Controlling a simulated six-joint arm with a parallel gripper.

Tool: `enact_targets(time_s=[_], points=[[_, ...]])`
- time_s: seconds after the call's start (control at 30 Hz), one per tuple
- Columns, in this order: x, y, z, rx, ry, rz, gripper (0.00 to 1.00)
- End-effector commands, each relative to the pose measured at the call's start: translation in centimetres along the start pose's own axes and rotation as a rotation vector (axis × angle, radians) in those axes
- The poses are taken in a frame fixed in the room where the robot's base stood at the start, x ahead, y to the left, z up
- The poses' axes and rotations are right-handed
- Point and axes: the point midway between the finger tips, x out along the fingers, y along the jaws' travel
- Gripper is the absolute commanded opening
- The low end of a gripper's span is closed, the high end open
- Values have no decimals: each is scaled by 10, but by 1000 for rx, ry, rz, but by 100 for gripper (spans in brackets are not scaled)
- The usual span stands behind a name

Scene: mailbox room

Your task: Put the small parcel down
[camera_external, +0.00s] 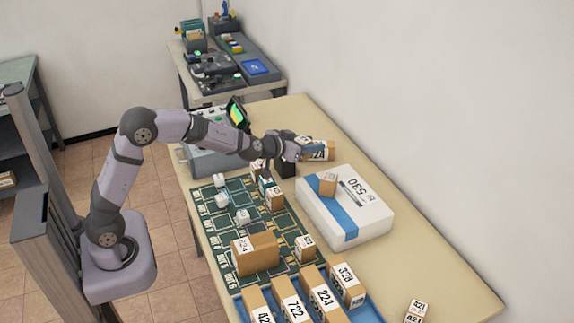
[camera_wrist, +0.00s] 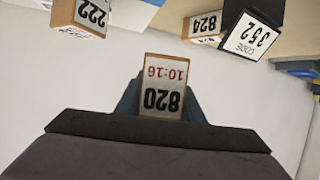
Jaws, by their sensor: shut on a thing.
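My gripper (camera_external: 304,148) is shut on the small parcel (camera_wrist: 162,85), a brown cardboard box with a white label. In the wrist view its label reads 820 and 10:16, and it sits between the dark fingers. In the external view the held parcel (camera_external: 322,151) is above the table's far part, left of and behind the large white box (camera_external: 372,212). Its label is too small there to read fully. The parcel looks held clear of the table (camera_external: 440,270), but the gap under it is hard to judge.
A small box (camera_external: 328,184) lies on the white box marked 530. A green grid mat (camera_external: 225,215) holds several boxes and white blocks. A blue tray (camera_external: 365,311) with numbered boxes is in front. Bare table lies right of the white box. A white wall (camera_external: 440,120) stands behind.

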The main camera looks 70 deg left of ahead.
Motion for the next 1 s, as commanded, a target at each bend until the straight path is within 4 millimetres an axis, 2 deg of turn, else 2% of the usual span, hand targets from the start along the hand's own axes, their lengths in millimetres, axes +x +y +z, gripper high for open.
enact_targets(time_s=[0.23, 0.37, 0.47, 0.63, 0.9, 1.0], points=[[20, -10, -25, -25, 2, -55, 10], [29, -4, -36, -27, 1, -65, 10], [36, 21, -45, -19, -1, -46, 10], [37, 75, -45, 14, -1, 27, 10], [23, 170, -36, 81, -1, 187, 10], [17, 196, -32, 100, 0, 236, 10]])
